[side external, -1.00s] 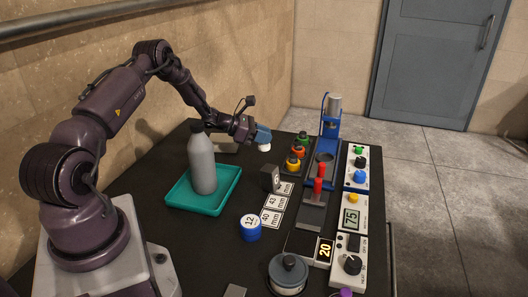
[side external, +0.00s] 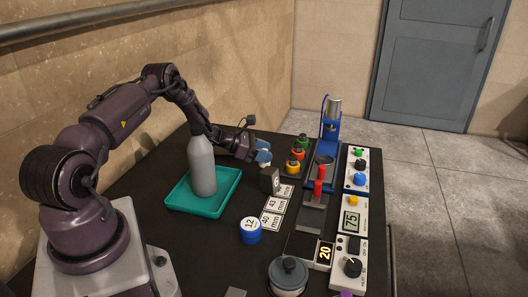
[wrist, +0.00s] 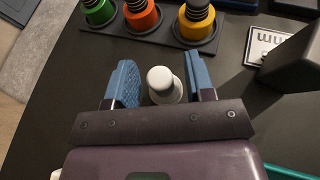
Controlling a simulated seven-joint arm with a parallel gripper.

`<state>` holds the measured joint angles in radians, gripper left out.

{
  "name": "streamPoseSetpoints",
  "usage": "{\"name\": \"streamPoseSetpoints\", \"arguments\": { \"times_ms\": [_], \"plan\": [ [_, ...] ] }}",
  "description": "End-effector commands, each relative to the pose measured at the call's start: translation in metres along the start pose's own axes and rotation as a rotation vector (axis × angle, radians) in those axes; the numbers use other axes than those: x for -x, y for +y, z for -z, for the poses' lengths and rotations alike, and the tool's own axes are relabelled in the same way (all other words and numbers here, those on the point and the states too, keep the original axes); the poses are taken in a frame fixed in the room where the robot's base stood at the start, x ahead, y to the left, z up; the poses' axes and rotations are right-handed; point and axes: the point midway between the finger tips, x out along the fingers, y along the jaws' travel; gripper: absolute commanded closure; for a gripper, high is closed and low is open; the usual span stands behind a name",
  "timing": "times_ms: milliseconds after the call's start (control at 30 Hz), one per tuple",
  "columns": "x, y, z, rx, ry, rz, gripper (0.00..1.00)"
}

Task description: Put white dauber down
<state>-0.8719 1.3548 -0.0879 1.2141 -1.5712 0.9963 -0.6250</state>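The white dauber (wrist: 163,88) stands between the two blue fingers of my gripper (wrist: 161,85) in the wrist view. A narrow gap shows on each side of it, so the fingers are open around it.
A rack (side external: 284,170) with green, orange and yellow daubers stands close by. A dark block (side external: 269,181) and number cards (side external: 272,218) lie nearer the camera. A grey bottle (side external: 202,165) stands on a teal tray (side external: 225,202). A blue press (side external: 327,135) stands behind right.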

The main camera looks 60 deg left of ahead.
Motion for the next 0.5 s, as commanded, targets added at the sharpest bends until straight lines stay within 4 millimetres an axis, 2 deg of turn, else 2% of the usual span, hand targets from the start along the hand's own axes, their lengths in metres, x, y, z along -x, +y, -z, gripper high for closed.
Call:
{"name": "streamPoseSetpoints", "arguments": {
  "times_ms": [267,367,500],
  "plan": [
    [0.002,0.000,-0.004,-0.001,0.000,-0.001,0.51],
    [0.015,0.001,-0.003,0.001,0.000,-0.003,0.51],
    [0.044,0.002,-0.003,0.001,0.001,-0.005,0.51]
  ]
}}
